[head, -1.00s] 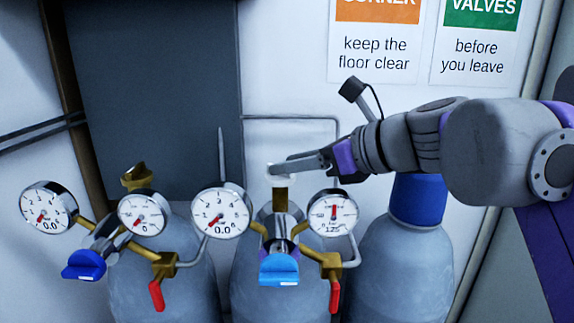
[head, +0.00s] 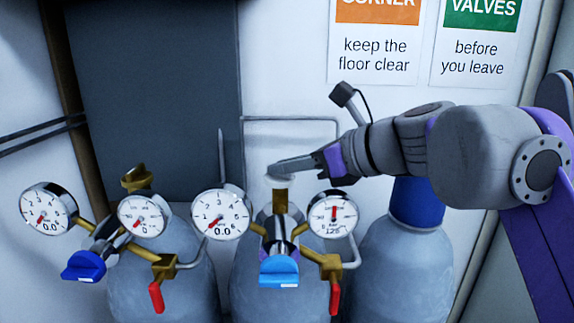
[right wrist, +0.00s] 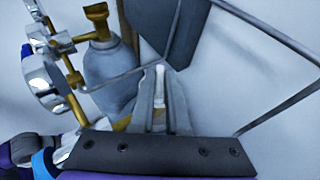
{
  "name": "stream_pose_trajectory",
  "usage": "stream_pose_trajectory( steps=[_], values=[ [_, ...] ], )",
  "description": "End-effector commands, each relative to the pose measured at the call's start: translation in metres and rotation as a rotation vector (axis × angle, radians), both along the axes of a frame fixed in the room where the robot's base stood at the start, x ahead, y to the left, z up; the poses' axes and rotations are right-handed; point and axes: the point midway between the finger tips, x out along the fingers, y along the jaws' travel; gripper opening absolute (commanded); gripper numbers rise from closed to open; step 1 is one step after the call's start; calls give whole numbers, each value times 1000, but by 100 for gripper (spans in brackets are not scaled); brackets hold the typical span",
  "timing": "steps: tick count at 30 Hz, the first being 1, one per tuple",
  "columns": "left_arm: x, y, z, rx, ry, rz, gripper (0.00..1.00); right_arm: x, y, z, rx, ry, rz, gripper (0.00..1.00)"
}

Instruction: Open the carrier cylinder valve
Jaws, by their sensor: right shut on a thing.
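My right gripper (head: 290,168) reaches in from the right and is shut on this handwheel. The fingers hide much of the wheel. The middle regulator's left gauge (head: 220,214) reads 0.0, and its right gauge (head: 333,213) reads about 125. My left gripper is not in view.
The left cylinder (head: 190,280) has a brass valve knob (head: 137,178) and gauges near zero. A blue-topped cylinder (head: 400,270) stands at the right. Blue regulator knobs and red levers stick out in front. A thin pipe (head: 290,118) runs along the wall behind.

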Motion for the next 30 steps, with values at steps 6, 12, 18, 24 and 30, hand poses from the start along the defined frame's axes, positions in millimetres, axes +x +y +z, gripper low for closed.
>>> stream_pose_trajectory(
  steps=[6,12,18,24,30],
  values=[
    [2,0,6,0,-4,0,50,1,-1,2,0,0,34,0],
    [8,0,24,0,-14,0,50,3,-2,4,-1,-2,138,0],
    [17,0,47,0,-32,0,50,5,-3,6,-1,-3,293,0],
    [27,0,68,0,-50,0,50,8,-3,5,-2,-4,444,0],
    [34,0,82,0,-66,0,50,9,-3,4,-1,-4,562,0]
  ],
)
